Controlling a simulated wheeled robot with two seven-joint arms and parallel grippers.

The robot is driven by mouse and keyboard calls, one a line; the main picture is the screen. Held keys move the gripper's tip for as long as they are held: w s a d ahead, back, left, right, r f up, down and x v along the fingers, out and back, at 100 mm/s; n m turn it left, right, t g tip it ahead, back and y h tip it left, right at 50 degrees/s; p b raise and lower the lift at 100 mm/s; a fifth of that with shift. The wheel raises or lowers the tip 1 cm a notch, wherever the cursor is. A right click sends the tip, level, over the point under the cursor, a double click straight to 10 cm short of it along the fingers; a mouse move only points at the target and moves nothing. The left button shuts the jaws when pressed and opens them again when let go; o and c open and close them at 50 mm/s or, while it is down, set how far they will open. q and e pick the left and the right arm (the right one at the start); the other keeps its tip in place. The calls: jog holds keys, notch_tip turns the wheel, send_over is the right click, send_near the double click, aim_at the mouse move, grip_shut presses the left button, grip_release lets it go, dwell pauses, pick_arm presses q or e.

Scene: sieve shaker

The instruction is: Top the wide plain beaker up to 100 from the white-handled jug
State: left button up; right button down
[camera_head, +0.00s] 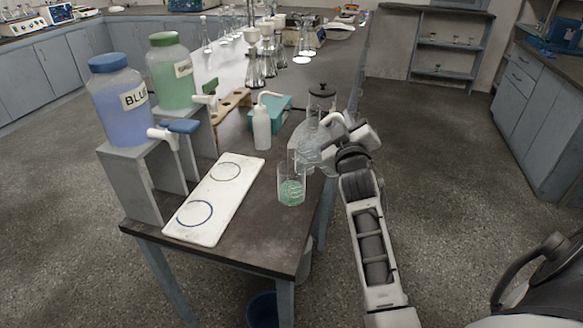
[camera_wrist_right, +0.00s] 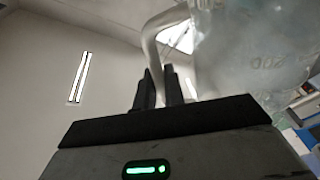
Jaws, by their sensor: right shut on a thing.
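The wide plain beaker (camera_head: 291,187) stands upright near the right edge of the bench, with green liquid in its lower part. The clear glass jug (camera_head: 309,147) is just behind the beaker and partly overlaps it in the head view; I cannot tell whether they touch. My right gripper (camera_head: 338,149) is shut on the jug's white handle, at the jug's right side. In the right wrist view the fingers (camera_wrist_right: 159,88) close around the white handle (camera_wrist_right: 153,45), with the marked glass jug wall (camera_wrist_right: 255,60) beside it. I cannot see the jug's liquid level. My left gripper is out of view.
A white board with two rings (camera_head: 214,198) lies left of the beaker. The blue (camera_head: 121,105) and green (camera_head: 172,75) dispenser bottles stand on grey stands behind it. A white wash bottle (camera_head: 261,128), a teal box (camera_head: 276,104) and several flasks stand farther back.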

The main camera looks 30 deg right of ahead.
jog(key=shift+r, duration=0.15)
jog(key=d+f+m, duration=0.1)
jog(key=f, duration=0.1)
jog(key=s+d+f+m+b, duration=0.1)
jog(key=f+m+b, duration=0.1)
jog(key=f, duration=0.1)
jog(key=shift+s+d+f+g, duration=0.2)
jog(key=shift+d+f+g, duration=0.1)
jog(key=shift+d, duration=0.1)
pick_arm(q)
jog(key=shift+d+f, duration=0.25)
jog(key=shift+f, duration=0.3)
pick_arm(e)
jog(key=s+d+f+m+g, duration=0.1)
jog(key=d+f+m, duration=0.3)
jog(key=f+m, duration=0.1)
jog(key=shift+s+f+m, duration=0.25)
jog(key=shift+f+m, duration=0.15)
jog(key=shift+f, duration=0.1)
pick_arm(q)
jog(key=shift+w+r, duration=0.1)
pick_arm(e)
jog(key=shift+a, duration=0.15)
